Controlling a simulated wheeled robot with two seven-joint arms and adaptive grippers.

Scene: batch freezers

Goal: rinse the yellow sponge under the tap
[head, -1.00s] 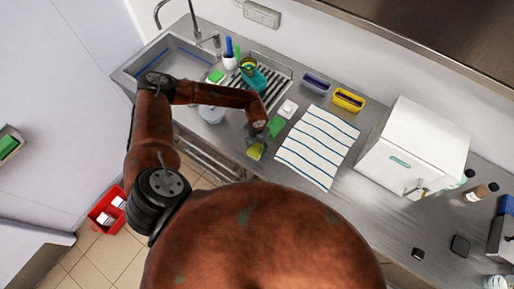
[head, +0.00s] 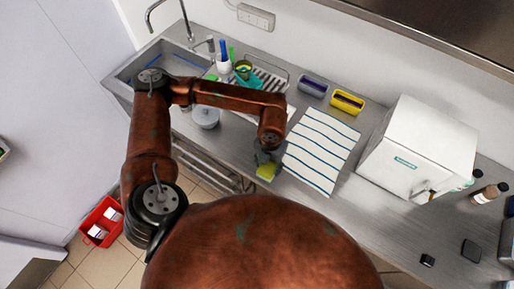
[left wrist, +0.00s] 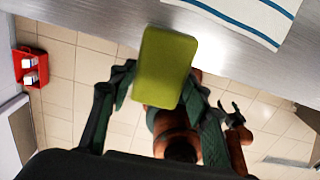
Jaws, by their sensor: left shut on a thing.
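The yellow sponge (head: 266,172) is held at the front edge of the counter, left of the striped towel. In the left wrist view the sponge (left wrist: 165,68) sits between the dark fingers of my left gripper (left wrist: 150,98), partly over the counter edge and partly over the floor. My left gripper (head: 263,160) is shut on it. The tap (head: 166,12) arches over the sink (head: 140,64) at the top left, far from the sponge. I cannot tell whether water runs. My left arm hides part of the sink.
A drying rack (head: 278,84) with a cup stands right of the sink. The striped towel (head: 320,150) lies on the counter (head: 365,205). Purple (head: 313,86) and yellow (head: 347,102) bins and a white box appliance (head: 418,150) stand behind. A red crate (head: 98,224) is on the floor.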

